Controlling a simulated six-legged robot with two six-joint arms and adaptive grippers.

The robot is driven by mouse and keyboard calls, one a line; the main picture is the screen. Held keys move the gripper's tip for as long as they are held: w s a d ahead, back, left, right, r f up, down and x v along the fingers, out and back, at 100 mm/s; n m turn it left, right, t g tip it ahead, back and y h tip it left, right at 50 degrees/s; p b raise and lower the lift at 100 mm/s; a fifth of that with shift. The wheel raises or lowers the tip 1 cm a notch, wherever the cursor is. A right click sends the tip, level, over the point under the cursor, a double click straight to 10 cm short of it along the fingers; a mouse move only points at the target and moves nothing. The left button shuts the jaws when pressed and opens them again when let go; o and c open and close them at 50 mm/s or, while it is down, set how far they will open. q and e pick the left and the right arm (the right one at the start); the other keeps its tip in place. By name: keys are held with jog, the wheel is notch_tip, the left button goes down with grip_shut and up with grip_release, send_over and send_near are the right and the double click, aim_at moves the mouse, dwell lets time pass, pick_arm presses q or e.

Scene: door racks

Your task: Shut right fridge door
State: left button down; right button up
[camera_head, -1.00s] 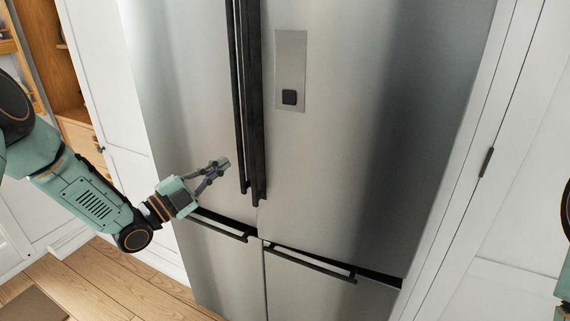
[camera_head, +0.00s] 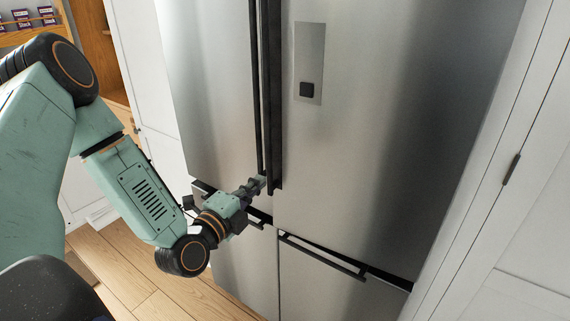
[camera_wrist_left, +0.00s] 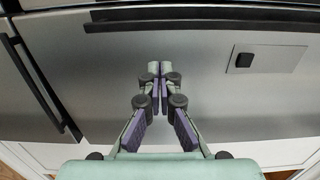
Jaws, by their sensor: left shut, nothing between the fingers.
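The right fridge door (camera_head: 390,130) is a tall brushed-steel panel with a small dispenser plate and a black vertical handle (camera_head: 274,110) along its left edge. The door looks almost flush with its neighbour; I cannot tell whether it stands slightly ajar. My left gripper (camera_head: 258,184) is shut and empty, its tips near the lower ends of the handles. I cannot tell whether they touch. In the left wrist view its fingers (camera_wrist_left: 160,70) meet in front of steel, with the dispenser plate (camera_wrist_left: 265,59) to the right. My right gripper is out of view.
The left fridge door (camera_head: 205,90) stands beside it. Lower doors with black bar handles (camera_head: 322,256) lie below. White cabinetry (camera_head: 500,200) flanks the fridge on the right. Wooden shelving (camera_head: 90,50) is at the far left, and the wood floor (camera_head: 150,295) shows bare.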

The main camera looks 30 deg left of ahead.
aim_at(287, 153)
pick_arm(q)
jog(key=w+b, duration=0.1)
jog(key=w, duration=1)
jog(key=shift+w+d+f, duration=0.1)
jog(key=shift+w+d, duration=0.05)
jog(key=shift+w, duration=0.05)
jog(key=shift+w+a, duration=0.2)
jog(key=shift+w, duration=0.05)
jog(key=shift+s+a, duration=0.1)
jog(key=shift+w+d, duration=0.2)
jog(key=w, duration=0.1)
jog(key=w+h, duration=0.1)
jog(key=w+m+b, duration=0.1)
jog(key=shift+w+a+h, duration=0.2)
jog(key=shift+a+h, duration=0.1)
jog(key=shift+h, duration=0.1)
jog(key=shift+s+r, duration=0.1)
jog(key=shift+r, duration=0.2)
